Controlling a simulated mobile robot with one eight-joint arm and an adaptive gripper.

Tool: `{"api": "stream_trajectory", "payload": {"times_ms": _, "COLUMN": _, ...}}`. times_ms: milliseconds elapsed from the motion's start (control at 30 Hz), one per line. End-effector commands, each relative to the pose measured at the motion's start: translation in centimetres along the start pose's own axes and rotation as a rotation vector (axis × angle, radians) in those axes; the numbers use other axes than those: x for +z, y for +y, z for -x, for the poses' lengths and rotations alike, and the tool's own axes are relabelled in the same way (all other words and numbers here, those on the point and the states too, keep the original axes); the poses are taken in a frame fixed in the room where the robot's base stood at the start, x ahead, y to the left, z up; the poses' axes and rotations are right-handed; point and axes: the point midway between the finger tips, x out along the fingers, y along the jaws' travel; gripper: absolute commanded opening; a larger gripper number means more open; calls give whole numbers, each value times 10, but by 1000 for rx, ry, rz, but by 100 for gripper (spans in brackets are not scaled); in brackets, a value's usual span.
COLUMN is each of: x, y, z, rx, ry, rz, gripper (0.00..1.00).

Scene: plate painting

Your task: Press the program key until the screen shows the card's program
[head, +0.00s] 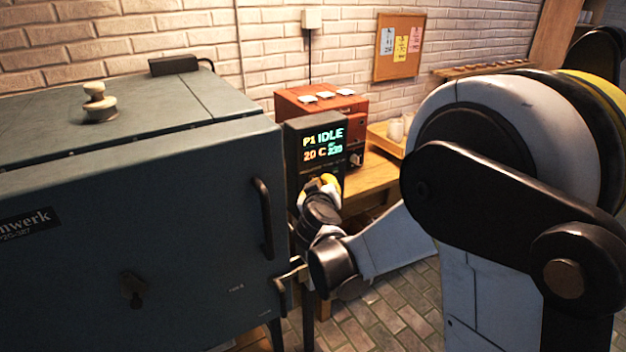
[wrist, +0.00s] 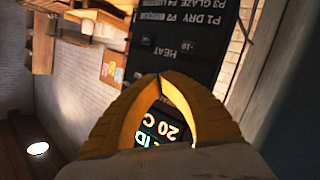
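The control box (head: 292,160) stands at the right side of the kiln. Its screen (head: 323,144) reads P1 IDLE and 20 C, with smaller text I cannot read. The screen also shows, upside down, between my fingers in the wrist view (wrist: 160,128). A printed legend (wrist: 185,18) on the box includes P1 DRY, P2 and P3 GLAZE. My gripper (head: 328,181) is in front of the box, just below the screen. Its yellow fingertips (wrist: 161,77) meet, with nothing seen between the tips. I cannot make out the program key, or whether the tips touch the panel.
The large grey kiln (head: 130,190) fills the left, its door handle (head: 263,218) close to my gripper. A cork board (head: 378,72) with several pinned cards, too small to read, hangs on the brick wall. A wooden table (head: 370,181) with an orange-red box (head: 291,98) stands behind.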

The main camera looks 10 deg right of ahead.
Motion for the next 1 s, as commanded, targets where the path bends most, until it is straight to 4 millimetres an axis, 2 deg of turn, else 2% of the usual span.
{"api": "stream_trajectory", "payload": {"times_ms": 1000, "x": -3, "y": -3, "z": -6, "rx": 0, "ry": 0, "rz": 0, "gripper": 0}}
